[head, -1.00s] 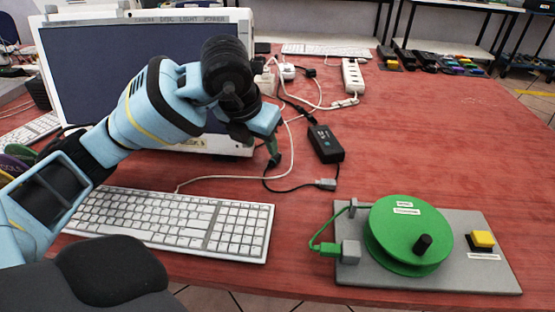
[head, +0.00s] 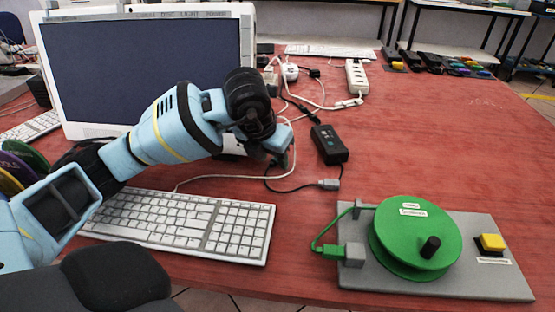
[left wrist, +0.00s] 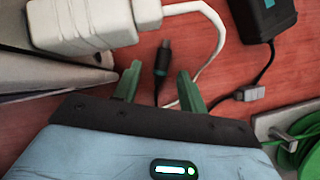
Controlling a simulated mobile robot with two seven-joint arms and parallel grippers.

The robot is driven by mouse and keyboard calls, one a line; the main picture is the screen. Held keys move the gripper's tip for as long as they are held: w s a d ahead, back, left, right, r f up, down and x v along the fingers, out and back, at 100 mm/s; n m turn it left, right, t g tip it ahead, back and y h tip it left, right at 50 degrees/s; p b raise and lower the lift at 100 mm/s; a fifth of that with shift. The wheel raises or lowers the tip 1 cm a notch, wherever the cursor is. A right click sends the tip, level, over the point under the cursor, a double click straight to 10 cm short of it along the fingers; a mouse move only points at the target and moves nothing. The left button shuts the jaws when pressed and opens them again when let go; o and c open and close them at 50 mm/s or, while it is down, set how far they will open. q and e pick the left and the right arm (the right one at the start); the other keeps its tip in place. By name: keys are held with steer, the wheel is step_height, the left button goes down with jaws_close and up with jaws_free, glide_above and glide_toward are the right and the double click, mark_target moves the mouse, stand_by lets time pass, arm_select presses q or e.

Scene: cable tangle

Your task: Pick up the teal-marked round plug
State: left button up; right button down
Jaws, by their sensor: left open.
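In the left wrist view a small dark cylindrical plug (left wrist: 162,58) on a thin black cable lies between and just beyond the green fingertips of my left gripper (left wrist: 160,82). The fingers stand apart, one on each side of the plug's line, and hold nothing. In the head view my left gripper (head: 286,156) is low over the table, left of the black power brick (head: 329,145), and hides the plug. My right gripper is not in view.
A white adapter (left wrist: 80,22) with a white cable lies close by the left finger. A grey connector (head: 329,184) lies to the right. The keyboard (head: 190,225), monitor (head: 145,70) and green reel (head: 415,235) surround the arm.

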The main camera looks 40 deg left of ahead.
arm_select(q)
jaws_close()
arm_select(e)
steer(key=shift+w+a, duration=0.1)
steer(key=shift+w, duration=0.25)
arm_select(q)
steer(key=shift+r, duration=0.2)
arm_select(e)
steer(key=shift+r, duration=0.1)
